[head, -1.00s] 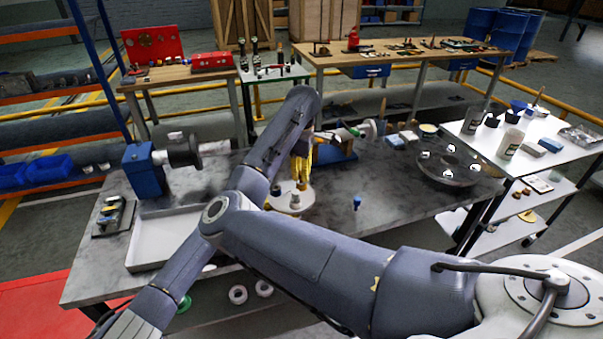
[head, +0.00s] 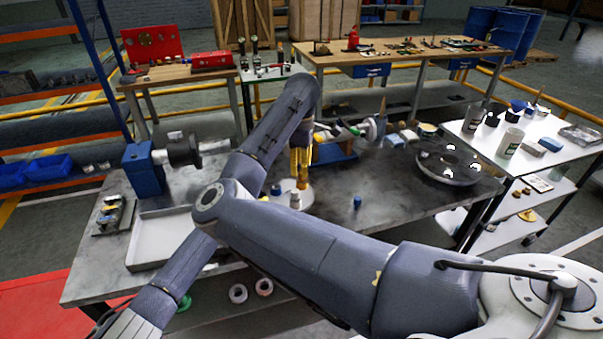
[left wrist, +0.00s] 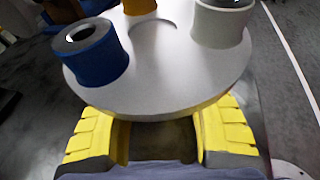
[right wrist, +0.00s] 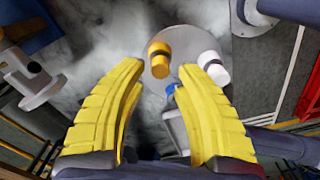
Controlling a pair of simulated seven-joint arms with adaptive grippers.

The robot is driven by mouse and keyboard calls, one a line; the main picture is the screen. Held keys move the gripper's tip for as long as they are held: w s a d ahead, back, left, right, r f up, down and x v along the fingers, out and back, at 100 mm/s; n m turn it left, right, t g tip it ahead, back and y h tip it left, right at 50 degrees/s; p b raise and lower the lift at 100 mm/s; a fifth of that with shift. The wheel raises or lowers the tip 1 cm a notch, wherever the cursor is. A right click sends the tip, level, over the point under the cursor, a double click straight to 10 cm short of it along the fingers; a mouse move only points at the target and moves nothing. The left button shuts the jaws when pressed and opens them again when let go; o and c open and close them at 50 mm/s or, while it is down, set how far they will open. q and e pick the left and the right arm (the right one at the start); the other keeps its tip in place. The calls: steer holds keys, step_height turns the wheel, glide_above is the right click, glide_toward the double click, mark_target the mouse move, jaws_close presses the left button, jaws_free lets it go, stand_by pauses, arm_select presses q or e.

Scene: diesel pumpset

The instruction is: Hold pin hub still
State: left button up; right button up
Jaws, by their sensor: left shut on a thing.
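The pin hub (left wrist: 160,85) is a pale round disc bearing a blue post, a white post and an orange post. In the head view, part of it (head: 307,199) shows on the workbench. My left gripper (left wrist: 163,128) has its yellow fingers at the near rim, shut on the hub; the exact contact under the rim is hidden. In the head view my left gripper is hidden behind my right arm. My right gripper (head: 301,165) is above the hub, fingers down. In the right wrist view its fingers (right wrist: 160,72) are apart and empty, with the orange post (right wrist: 159,56) beyond them.
A white tray (head: 160,240) lies on the bench at left, near a blue stand (head: 142,170). A small blue piece (head: 357,202) lies right of the hub. The bench middle is fairly clear.

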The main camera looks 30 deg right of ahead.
arm_select(q)
steer(key=shift+s+f, duration=0.1)
arm_select(e)
step_height(320, 180, up, 9)
stand_by(0.3)
arm_select(q)
steer(key=o, duration=1.6)
